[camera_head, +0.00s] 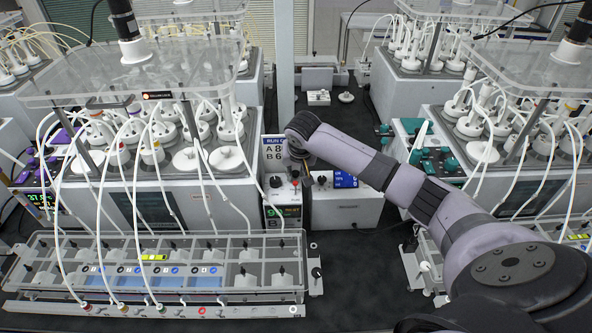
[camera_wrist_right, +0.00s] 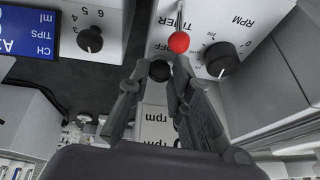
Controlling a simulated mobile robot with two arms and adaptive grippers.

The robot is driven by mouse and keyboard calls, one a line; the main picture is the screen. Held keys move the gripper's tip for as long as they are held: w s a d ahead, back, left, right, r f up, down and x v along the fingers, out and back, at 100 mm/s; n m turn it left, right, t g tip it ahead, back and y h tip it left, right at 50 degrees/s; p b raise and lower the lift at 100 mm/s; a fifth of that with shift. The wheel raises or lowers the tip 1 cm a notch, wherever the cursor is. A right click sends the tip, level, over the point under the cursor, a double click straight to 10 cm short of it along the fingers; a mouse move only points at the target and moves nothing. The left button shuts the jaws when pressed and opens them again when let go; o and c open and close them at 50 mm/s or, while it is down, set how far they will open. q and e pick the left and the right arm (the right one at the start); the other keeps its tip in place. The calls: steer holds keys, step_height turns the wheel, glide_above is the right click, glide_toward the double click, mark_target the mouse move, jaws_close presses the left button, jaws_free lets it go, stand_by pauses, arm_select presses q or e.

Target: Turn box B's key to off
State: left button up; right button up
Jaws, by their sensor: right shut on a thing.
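Box B (camera_head: 275,195) stands at the middle, a pale box with a black knob, a green-lit display and a letter B on its front. In the right wrist view, its top (camera_wrist_right: 205,22) carries TIMER, OFF and RPM lettering, a red ball on a thin lever (camera_wrist_right: 179,42) and a black RPM knob (camera_wrist_right: 222,58). My right gripper (camera_head: 297,168) is over the box's right side. In the wrist view its fingers (camera_wrist_right: 160,70) are closed about a small black round piece (camera_wrist_right: 160,72); whether this is the key is unclear. My left gripper is not in view.
A second pale box (camera_head: 345,212) with a blue display (camera_head: 345,180) and a black knob stands just right of box B. Reactors with clear lids stand on both sides. Dark bench is clear in front of the second box.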

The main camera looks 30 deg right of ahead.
jaws_close()
steer(key=shift+n, duration=0.3)
steer(key=n, duration=0.1)
steer(key=n+y, duration=0.1)
steer(key=n, duration=0.1)
steer(key=shift+d+n+y, duration=0.25)
steer(key=shift+n+y, duration=0.15)
steer(key=n+y, duration=0.1)
steer(key=n, duration=0.2)
steer(key=shift+d+r, duration=0.1)
steer(key=shift+d, duration=0.1)
steer(key=n+y, duration=0.1)
steer(key=n, duration=0.2)
steer(key=shift+w, duration=0.1)
steer(key=shift+d+n+g+y+b, duration=0.15)
steer(key=shift+n+g+y+b, duration=0.4)
steer(key=shift+n, duration=0.85)
